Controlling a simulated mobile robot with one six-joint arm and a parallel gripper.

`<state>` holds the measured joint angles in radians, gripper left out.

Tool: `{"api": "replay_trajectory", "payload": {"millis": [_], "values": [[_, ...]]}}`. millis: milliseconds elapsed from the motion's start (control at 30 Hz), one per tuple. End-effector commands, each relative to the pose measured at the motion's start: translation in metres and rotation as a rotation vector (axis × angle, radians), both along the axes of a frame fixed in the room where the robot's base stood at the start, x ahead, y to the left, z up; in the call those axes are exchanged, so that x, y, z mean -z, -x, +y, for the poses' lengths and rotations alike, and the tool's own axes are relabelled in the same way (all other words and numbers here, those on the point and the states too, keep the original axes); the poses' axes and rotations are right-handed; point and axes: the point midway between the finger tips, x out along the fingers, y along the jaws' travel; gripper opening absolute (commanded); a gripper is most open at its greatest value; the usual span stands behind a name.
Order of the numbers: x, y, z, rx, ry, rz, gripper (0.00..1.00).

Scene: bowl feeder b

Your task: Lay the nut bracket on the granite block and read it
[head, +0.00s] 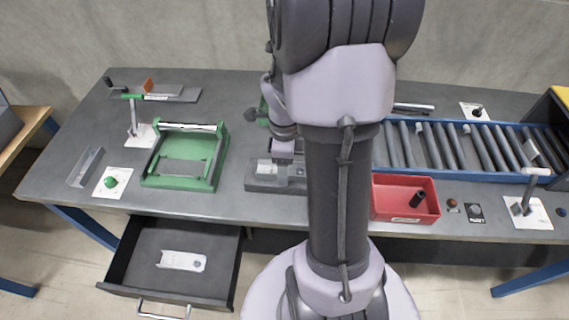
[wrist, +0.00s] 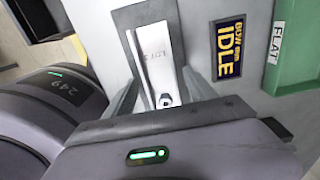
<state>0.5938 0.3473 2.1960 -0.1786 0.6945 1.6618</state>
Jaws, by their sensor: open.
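The nut bracket (wrist: 157,62) is a pale metal channel marked "LOT", with a nut (wrist: 166,101) near its lower end. In the wrist view it appears to lie on the dark grey granite block (wrist: 124,18). My gripper (wrist: 161,92) is open, its fingers on either side of the bracket's nut end. In the head view the block (head: 258,186) stands mid-table, right of the green fixture. The bracket's pale end (head: 264,168) shows there. My arm hides the rest of the bracket and my fingertips.
A display reading "IDLE" (wrist: 229,48) and a green part labelled "FLAT" (wrist: 300,50) are beside the block. An open drawer (head: 130,262) holds another pale plate (head: 183,260). The green fixture (head: 180,183), red bin (head: 384,207) and roller conveyor (head: 455,128) stand around.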

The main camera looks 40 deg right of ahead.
Motion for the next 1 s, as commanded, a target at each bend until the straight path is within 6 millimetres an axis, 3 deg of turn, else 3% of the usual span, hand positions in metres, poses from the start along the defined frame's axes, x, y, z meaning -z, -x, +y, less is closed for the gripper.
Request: {"api": "replay_trajectory", "payload": {"millis": [133, 400, 500, 767, 867, 1000], "values": [[-0.015, 0.000, 0.000, 0.000, 0.002, -0.001, 0.65], [-0.092, -0.001, 0.000, 0.000, 0.002, -0.003, 0.65], [-0.111, -0.001, 0.000, 0.000, 0.001, -0.002, 0.65], [-0.125, 0.000, 0.001, -0.005, 0.001, -0.002, 0.65], [-0.145, -0.005, 0.025, -0.176, 0.018, -0.051, 0.65], [-0.207, 0.003, 0.118, -0.859, 0.110, -0.224, 0.65]]}}
